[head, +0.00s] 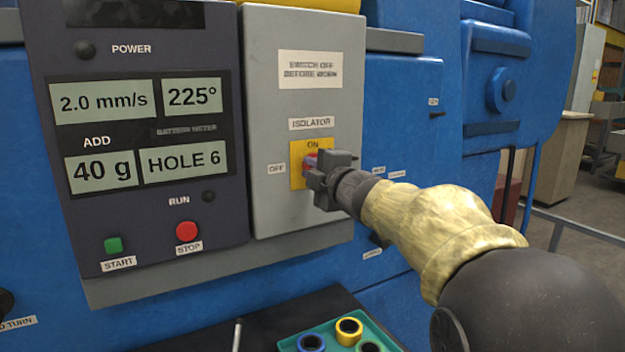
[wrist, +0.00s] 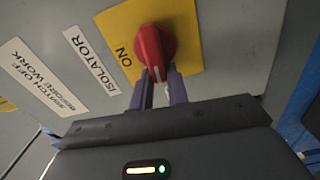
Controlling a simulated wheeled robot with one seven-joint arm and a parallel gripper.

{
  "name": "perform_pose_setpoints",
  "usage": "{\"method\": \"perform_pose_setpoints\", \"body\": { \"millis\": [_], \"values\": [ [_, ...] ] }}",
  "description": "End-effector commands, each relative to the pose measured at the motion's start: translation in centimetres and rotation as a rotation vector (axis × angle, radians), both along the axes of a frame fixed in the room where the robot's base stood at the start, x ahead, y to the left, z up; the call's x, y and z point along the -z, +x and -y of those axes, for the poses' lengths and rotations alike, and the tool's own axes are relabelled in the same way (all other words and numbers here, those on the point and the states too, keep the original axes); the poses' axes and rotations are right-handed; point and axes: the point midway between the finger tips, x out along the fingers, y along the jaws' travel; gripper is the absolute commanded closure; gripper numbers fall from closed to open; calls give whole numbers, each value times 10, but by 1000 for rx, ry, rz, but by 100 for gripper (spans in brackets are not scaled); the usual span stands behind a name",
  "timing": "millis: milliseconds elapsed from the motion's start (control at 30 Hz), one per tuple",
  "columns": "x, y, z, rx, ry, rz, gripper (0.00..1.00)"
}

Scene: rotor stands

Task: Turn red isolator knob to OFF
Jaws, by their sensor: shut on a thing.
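The red isolator knob (head: 310,160) sits on a yellow plate (head: 297,178) on the grey isolator box, mostly hidden behind my gripper. The ON label (head: 313,144) is above it and the OFF label (head: 276,168) is to its left. In the wrist view the red knob (wrist: 153,45) shows clearly, with a pale mark at its lower end between my fingers. My gripper (head: 320,172) is shut on the knob, its two purple fingers (wrist: 158,85) on either side of it. I cannot tell exactly which label the knob points to.
A dark control panel (head: 140,230) with START and STOP buttons stands left of the isolator box (head: 262,120). Below is a green tray (head: 290,345) with coloured rings. Blue machine body (head: 405,110) lies behind and to the right.

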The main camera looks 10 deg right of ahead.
Motion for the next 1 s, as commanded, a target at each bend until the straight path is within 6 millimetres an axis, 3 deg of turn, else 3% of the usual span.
{"method": "perform_pose_setpoints", "body": {
  "millis": [300,700,733,833,1000],
  "values": [
    [5,0,0,1,-100,29,100],
    [4,0,0,1,-109,31,100],
    [5,0,0,0,-109,31,82],
    [4,0,0,0,-107,32,62],
    [4,0,0,0,-106,32,62]
  ]
}}
